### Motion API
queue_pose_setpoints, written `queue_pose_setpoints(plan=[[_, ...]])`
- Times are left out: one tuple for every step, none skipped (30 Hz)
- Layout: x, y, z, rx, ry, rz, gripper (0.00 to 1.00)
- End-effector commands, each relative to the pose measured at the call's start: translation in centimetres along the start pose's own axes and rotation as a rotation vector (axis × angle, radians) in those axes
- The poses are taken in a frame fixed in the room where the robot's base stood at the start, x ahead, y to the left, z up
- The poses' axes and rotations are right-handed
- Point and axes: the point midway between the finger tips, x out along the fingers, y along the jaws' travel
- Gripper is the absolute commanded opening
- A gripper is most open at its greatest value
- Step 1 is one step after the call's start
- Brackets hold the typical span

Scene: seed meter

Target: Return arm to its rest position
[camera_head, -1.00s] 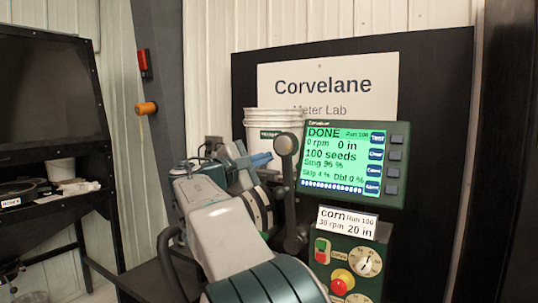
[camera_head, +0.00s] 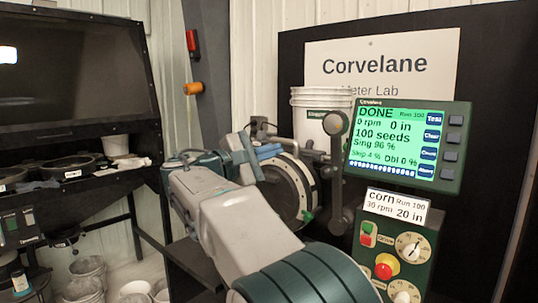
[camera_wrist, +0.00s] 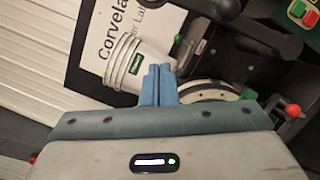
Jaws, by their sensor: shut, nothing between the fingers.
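My arm reaches from the bottom of the head view up toward the seed meter stand. My gripper (camera_head: 270,151) has blue fingers, and in the wrist view its two fingers (camera_wrist: 159,85) are together with nothing between them. It is in front of the round seed meter (camera_head: 287,190), whose rim also shows in the wrist view (camera_wrist: 205,90). I cannot tell the exact gap. The monitor (camera_head: 408,145) reads DONE, 0 rpm, 0 in, 100 seeds. My arm hides part of the meter and stand.
A white bucket (camera_head: 315,115) stands behind the meter. The control box (camera_head: 395,245) with a red knob, dials and a corn label is at right. A dark lever with a round end (camera_head: 337,125) stands beside the monitor. A black bench (camera_head: 70,90) and buckets (camera_head: 88,270) are at left.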

Motion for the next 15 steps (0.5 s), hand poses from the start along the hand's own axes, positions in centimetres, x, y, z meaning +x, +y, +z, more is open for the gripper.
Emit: queue_pose_setpoints(plan=[[0.5, -0.4, 0.2, 0.002, 0.006, -0.019, 0.0], [1.0, -0.8, 0.4, 0.004, 0.014, -0.037, 0.0], [1.8, -1.7, 0.7, 0.009, 0.029, -0.075, 0.0], [2.5, -2.6, 0.9, 0.013, 0.044, -0.111, 0.0], [3.3, -3.7, 1.3, 0.02, 0.062, -0.154, 0.0], [4.2, -5.4, 1.8, 0.035, 0.086, -0.22, 0.0], [4.8, -6.8, 2.2, 0.047, 0.108, -0.274, 0.0], [5.4, -8.2, 2.6, 0.063, 0.127, -0.33, 0.0], [5.8, -10.2, 3.3, 0.088, 0.154, -0.407, 0.0], [6.0, -11.7, 3.8, 0.108, 0.172, -0.466, 0.0], [6.1, -13.2, 4.3, 0.131, 0.189, -0.523, 0.0], [6.0, -15.1, 5.1, 0.165, 0.21, -0.6, 0.0], [5.8, -16.5, 5.7, 0.194, 0.224, -0.662, 0.0], [5.4, -18.0, 6.4, 0.225, 0.236, -0.724, 0.0], [4.7, -19.8, 7.3, 0.271, 0.251, -0.807, 0.0]])
